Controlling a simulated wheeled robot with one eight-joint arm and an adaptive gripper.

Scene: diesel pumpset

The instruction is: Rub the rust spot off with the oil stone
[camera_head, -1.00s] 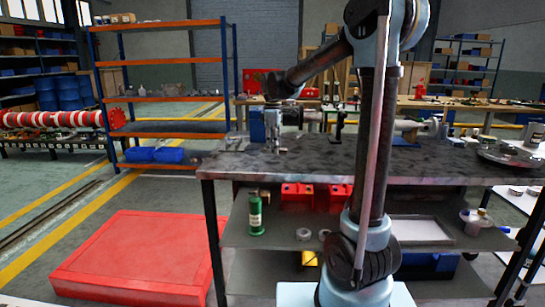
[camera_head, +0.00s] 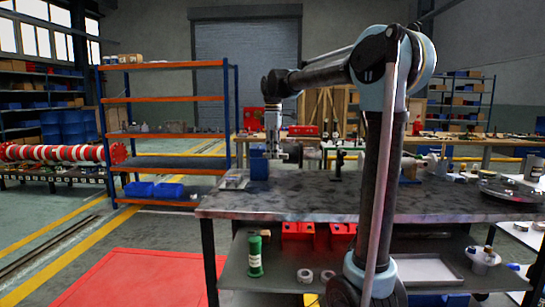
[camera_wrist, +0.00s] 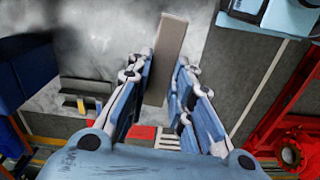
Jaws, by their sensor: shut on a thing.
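My gripper (camera_wrist: 160,115) points down above the grey mottled bench top. In the wrist view its two blue fingers stand on either side of a plain grey-brown bar, which looks like the oil stone (camera_wrist: 170,48). The bar sticks out past the fingertips. In the head view my gripper (camera_head: 284,152) hangs near the bench's far left part, and the stone is too small to make out. I cannot make out a rust spot in either view; the bench top (camera_wrist: 110,30) shows only dark blurred patches.
A blue block (camera_head: 259,169) stands on the bench (camera_head: 300,205) by my gripper. A round metal plate (camera_head: 515,190) lies at the right end. The bench's middle is mostly clear.

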